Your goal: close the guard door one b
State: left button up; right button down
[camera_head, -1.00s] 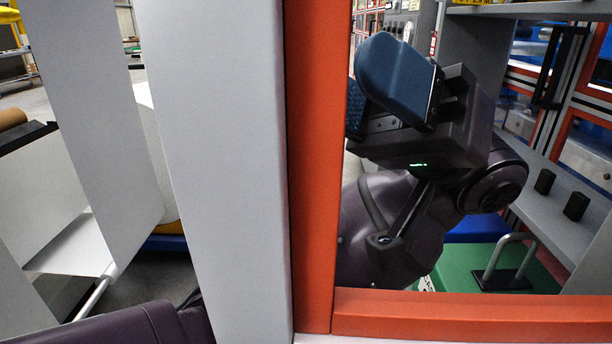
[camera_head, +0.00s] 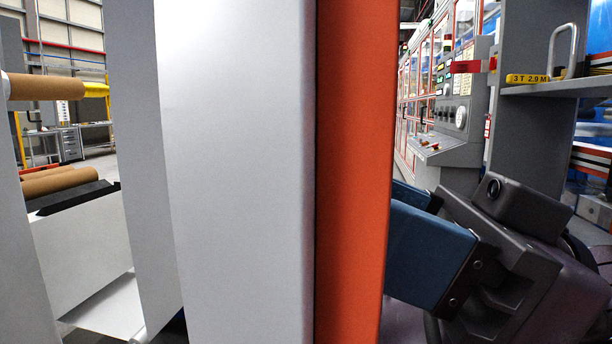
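A tall orange frame upright (camera_head: 350,170), which looks like part of the guard door, stands close in front of me. A broad light-grey upright (camera_head: 240,170) runs along its left side. I cannot tell which guard door this is or how far it stands open. My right gripper (camera_head: 400,235), with blue finger pads, is to the right of the orange upright. The upright hides the finger ends, so I cannot tell whether they touch it, hold it or are open. My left gripper is not in view.
A grey control panel (camera_head: 455,115) with buttons and a gauge stands behind at the right. A grey shelf (camera_head: 560,88) with a yellow label is nearer. At the left are white panels (camera_head: 80,245) and brown rolls (camera_head: 45,88).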

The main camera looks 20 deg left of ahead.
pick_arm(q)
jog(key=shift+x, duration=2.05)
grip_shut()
